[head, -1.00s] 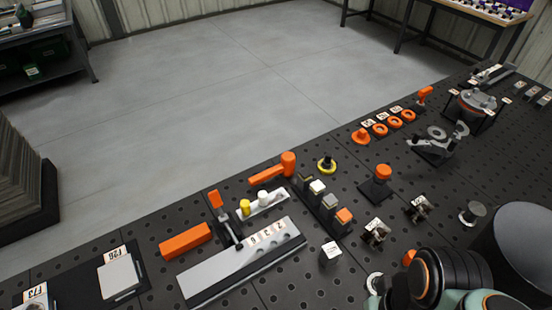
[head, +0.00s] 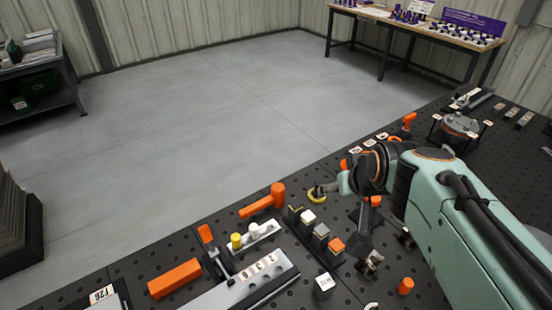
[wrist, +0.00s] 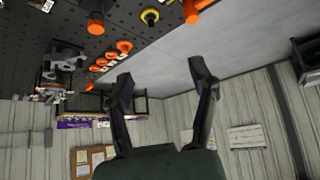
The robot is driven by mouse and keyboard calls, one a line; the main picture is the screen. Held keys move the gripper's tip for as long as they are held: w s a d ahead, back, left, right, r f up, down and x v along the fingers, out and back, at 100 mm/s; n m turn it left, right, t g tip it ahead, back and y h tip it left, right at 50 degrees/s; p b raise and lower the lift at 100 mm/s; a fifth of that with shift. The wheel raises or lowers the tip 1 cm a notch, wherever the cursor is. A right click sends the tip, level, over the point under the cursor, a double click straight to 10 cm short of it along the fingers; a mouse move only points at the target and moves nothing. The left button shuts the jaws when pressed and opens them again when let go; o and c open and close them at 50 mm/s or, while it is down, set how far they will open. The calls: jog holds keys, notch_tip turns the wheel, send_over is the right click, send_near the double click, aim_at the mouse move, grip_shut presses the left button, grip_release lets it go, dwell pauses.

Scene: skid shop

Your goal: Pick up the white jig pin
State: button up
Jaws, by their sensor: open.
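The white jig pin (head: 254,230) stands upright in a pale narrow holder (head: 265,238), beside a yellow pin (head: 236,240). In the head view it is unobstructed, left of my arm. I cannot make it out in the wrist view. My gripper (wrist: 163,88) shows two dark fingers spread apart with nothing between them, in front of the far floor and wall. In the head view my arm reaches in from the right over the bench, and the fingers are hard to make out there. The gripper is clear of the pin.
Around the holder are an orange-handled clamp (head: 206,234), an orange block (head: 175,278), an orange hammer-shaped piece (head: 277,194) and a dark rack of colored blocks (head: 320,238). A grey numbered plate (head: 245,285) lies in front. A yellow ring (head: 316,194) sits near the bench's far edge.

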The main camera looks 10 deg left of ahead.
jog(key=w+a+f+n, duration=0.1)
jog(key=w+a+f, duration=0.4)
jog(key=w+a, duration=0.25)
jog(key=n+g, duration=0.3)
send_near(254, 228)
jog(key=shift+y, duration=0.4)
jog(key=x, duration=0.5)
jog(key=shift+d+f, duration=0.1)
jog(key=shift+d, duration=0.25)
jog(key=x, duration=0.6)
grip_shut()
